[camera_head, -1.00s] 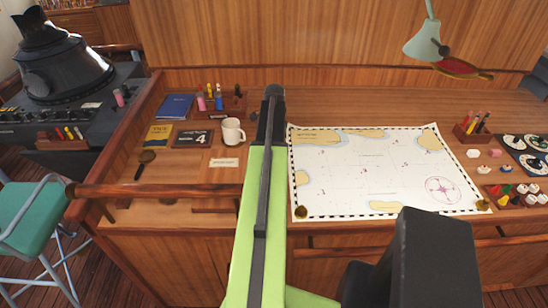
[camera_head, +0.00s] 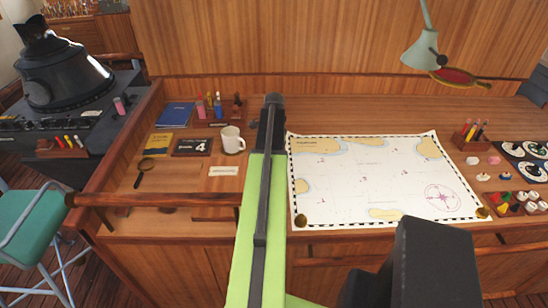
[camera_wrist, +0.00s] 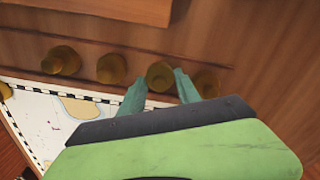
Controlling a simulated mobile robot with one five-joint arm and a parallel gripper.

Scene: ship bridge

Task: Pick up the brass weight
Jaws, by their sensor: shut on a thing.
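In the wrist view several brass weights stand in a row along the wooden back edge beside the chart. My gripper (camera_wrist: 160,80) has its two teal fingers on either side of one brass weight (camera_wrist: 160,74), third from the left in the row, and is shut on it. The weight appears still level with its neighbours; I cannot tell whether it is off the surface. Other brass weights stand left (camera_wrist: 112,68) and right (camera_wrist: 207,83) of it. In the head view my arm hides the gripper and this weight.
The chart (camera_head: 365,175) covers the middle of the desk, with brass pieces at its front corners (camera_head: 301,221). A white mug (camera_head: 232,140) stands left of my arm. A lamp (camera_head: 420,52) hangs at the upper right. A wooden rail (camera_head: 160,200) crosses the front left.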

